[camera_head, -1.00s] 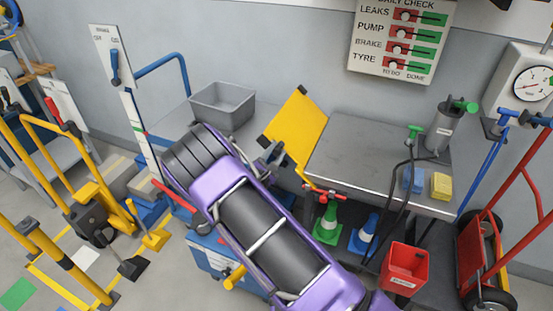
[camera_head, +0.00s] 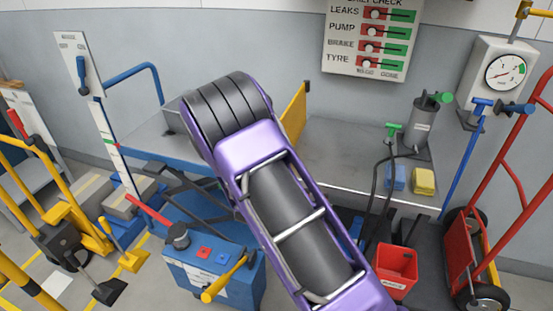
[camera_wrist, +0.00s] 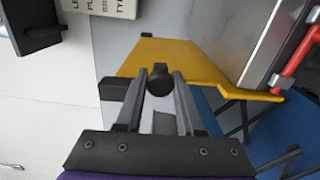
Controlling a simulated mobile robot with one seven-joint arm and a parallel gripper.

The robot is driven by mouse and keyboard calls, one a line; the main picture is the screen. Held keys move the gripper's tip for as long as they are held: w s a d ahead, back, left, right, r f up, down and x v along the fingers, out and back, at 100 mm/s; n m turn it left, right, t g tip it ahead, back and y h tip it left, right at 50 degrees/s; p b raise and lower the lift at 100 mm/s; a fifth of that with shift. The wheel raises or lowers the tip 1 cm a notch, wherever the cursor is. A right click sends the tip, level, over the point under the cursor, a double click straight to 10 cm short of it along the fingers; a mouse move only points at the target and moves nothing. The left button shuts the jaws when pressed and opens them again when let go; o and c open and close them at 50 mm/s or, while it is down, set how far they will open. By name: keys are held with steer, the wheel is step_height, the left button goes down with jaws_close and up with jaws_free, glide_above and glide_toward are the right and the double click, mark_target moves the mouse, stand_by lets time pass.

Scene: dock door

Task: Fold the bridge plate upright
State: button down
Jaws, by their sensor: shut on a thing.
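The yellow bridge plate (camera_head: 296,112) shows in the head view as a narrow, steep yellow panel behind my arm, by the left end of the grey metal table. Its lower part is hidden by my arm. In the wrist view the plate (camera_wrist: 178,60) lies just beyond the fingers, with a dark round knob (camera_wrist: 160,79) in front of its edge. My gripper (camera_wrist: 159,82) is shut on this knob, one finger on each side. The gripper itself is hidden behind my arm in the head view.
The grey table (camera_head: 345,155) holds a blue block, a yellow block and a grey pump (camera_head: 422,125). A blue lift platform (camera_head: 160,150) stands left of the plate. A red bin (camera_head: 396,268) and a red hand truck (camera_head: 480,235) are at right.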

steer(key=shift+s+d+f+m+b, duration=0.1)
steer(key=shift+s+d+m+b, duration=0.05)
steer(key=shift+d+m+b, duration=0.2)
steer(key=shift+d, duration=0.1)
steer(key=c, duration=0.6)
jaws_free()
steer(key=shift+o, duration=0.2)
steer(key=v, duration=1.7)
steer(key=shift+s, duration=0.25)
